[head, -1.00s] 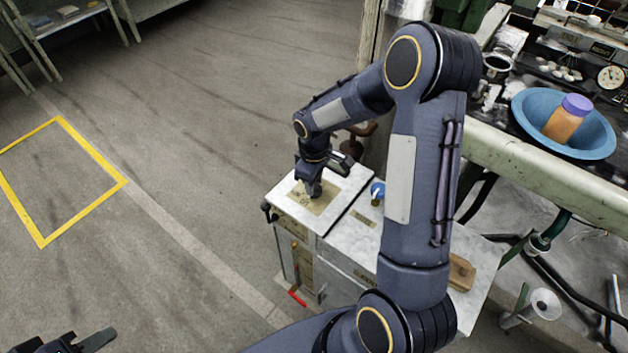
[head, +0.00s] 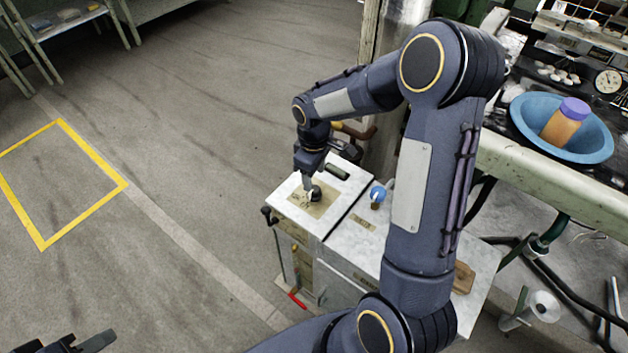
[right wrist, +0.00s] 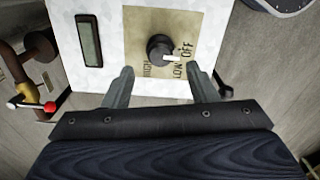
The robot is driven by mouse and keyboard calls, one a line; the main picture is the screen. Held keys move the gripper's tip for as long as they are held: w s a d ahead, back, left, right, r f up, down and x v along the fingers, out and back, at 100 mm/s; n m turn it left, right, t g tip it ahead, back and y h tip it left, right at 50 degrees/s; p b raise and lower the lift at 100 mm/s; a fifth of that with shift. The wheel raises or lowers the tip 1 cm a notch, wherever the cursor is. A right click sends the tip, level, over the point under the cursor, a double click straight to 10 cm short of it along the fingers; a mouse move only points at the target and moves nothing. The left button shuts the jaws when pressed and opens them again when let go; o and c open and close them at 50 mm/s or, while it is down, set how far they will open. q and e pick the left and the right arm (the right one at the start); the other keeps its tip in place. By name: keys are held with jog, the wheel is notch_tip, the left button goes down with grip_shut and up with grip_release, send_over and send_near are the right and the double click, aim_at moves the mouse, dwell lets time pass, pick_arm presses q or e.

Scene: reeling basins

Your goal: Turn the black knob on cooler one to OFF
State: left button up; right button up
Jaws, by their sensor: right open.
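The black knob (head: 317,193) sits on a tan label plate (head: 327,204) on the white top of the cooler (head: 342,215). In the right wrist view the knob (right wrist: 159,47) has a white pointer directed toward the lower right, by the words LOW and OFF; I cannot tell exactly which it marks. HIGH is printed to the left of LOW. My right gripper (head: 307,187) is just beside the knob in the head view. Its open fingers (right wrist: 160,84) are apart and empty, short of the knob. Part of my left gripper (head: 88,342) shows at the lower left, its jaw gap unclear.
A dark display (right wrist: 89,40) lies beside the plate. A blue basin (head: 590,140) holding an orange jar stands on the right bench.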

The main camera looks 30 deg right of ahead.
jog(key=shift+r, duration=1.5)
